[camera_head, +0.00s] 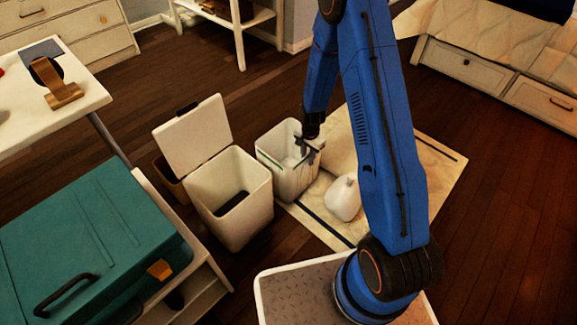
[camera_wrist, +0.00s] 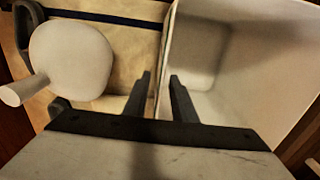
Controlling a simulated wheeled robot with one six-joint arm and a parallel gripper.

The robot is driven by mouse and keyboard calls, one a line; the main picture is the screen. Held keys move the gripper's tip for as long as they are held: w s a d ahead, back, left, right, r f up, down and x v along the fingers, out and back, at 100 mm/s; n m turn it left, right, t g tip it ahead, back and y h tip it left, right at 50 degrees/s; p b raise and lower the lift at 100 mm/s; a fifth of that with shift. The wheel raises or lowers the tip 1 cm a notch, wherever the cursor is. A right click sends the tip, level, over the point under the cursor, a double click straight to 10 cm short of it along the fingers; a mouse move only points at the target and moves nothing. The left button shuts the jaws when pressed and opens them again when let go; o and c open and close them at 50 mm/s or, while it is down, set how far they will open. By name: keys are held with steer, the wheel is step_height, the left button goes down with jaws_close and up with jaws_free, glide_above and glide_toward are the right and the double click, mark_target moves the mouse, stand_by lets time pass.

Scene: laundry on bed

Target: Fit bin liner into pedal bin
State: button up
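The white pedal bin (camera_head: 251,214) stands on the wood floor in the head view, its lid (camera_head: 192,137) raised. A dark patch shows inside it. A white open-topped container (camera_head: 287,180), likely the bin liner, stands upright to its right, apart from it. In the wrist view, the container (camera_wrist: 240,50) fills the right side, with its pale inside visible. My gripper (camera_head: 309,145) is at the container's right rim. In the wrist view, the gripper (camera_wrist: 161,76) has its fingers apart, one on each side of the rim, with gaps showing between fingers and wall.
A white jug-like object (camera_head: 343,199) lies on the cream rug (camera_head: 437,176) close to the container. A teal case (camera_head: 95,245) rests on a low unit at left. A white table (camera_head: 75,105) stands behind it. Wood floor is free at far right.

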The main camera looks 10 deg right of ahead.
step_height(320, 180, down, 5)
steer(key=shift+r, duration=0.2)
steer(key=shift+c, duration=0.7)
jaws_close()
stand_by(0.7)
